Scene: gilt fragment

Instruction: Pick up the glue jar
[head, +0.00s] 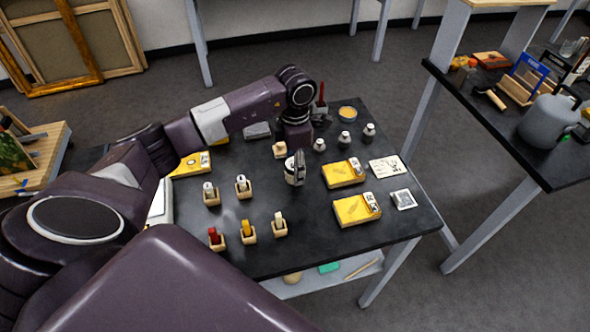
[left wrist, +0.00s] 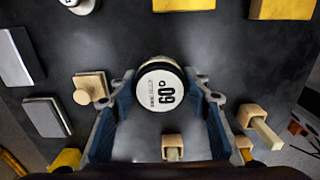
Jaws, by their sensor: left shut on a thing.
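The glue jar (left wrist: 160,88) shows in the left wrist view as a round jar with a white top marked "60" and a dark rim. My left gripper (head: 296,166) reaches down over the middle of the black table (head: 262,258) in the head view. Its two blue-lined fingers are shut on the jar's sides, also seen in the left wrist view. In the head view the gripper mostly covers the jar, and I cannot tell whether it touches the tabletop. My right gripper is in neither view.
Yellow boxes (head: 343,172) and small white-topped bottles (head: 346,140) stand to the right and behind. Several small wooden holders (head: 248,234) stand at the front and left. A second table (head: 507,135) with a grey kettle-like vessel (head: 548,121) is at the right.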

